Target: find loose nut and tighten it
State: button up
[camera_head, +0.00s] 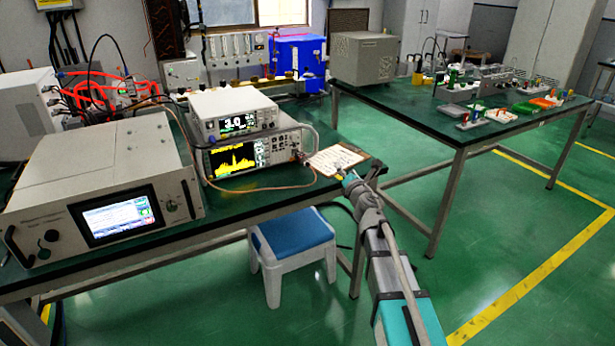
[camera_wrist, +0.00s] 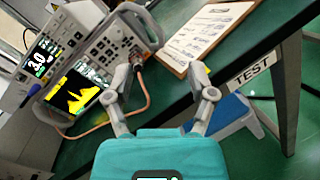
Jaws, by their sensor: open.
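In the wrist view my gripper (camera_wrist: 166,84) is open and empty, its two fingers spread apart. Past the fingertips is the spectrum instrument (camera_wrist: 118,40), with a small coppery connector (camera_wrist: 136,54) on its front where a copper cable (camera_wrist: 144,88) attaches. The left fingertip overlaps the view just below this connector; I cannot tell whether they touch. In the head view the instrument (camera_head: 240,158) sits on the green bench under a smaller meter (camera_head: 232,112), and the cable runs along its front. No nut can be clearly made out, nor whether one is loose.
A clipboard with paper (camera_head: 334,159) lies at the bench corner near my arm. A blue-topped stool (camera_head: 296,232) stands below. A large white unit with a screen (camera_head: 105,190) is at left. A second table (camera_head: 400,110) holds trays and small parts. Green floor is clear at right.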

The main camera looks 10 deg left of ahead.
aim_at(307, 160)
jog(key=a+f+n+g+y+b, duration=0.2)
jog(key=a+f+n+y, duration=0.2)
jog(key=a+n, duration=0.2)
jog(key=shift+s+n, duration=0.25)
jog(key=shift+n, duration=0.45)
jog(key=shift+w+f, duration=0.1)
jog(key=x, duration=1.3)
jog(key=shift+w+a+f, duration=0.2)
jog(key=shift+a, duration=0.05)
grip_shut()
jog(key=shift+d, duration=0.2)
jog(key=shift+a, duration=0.1)
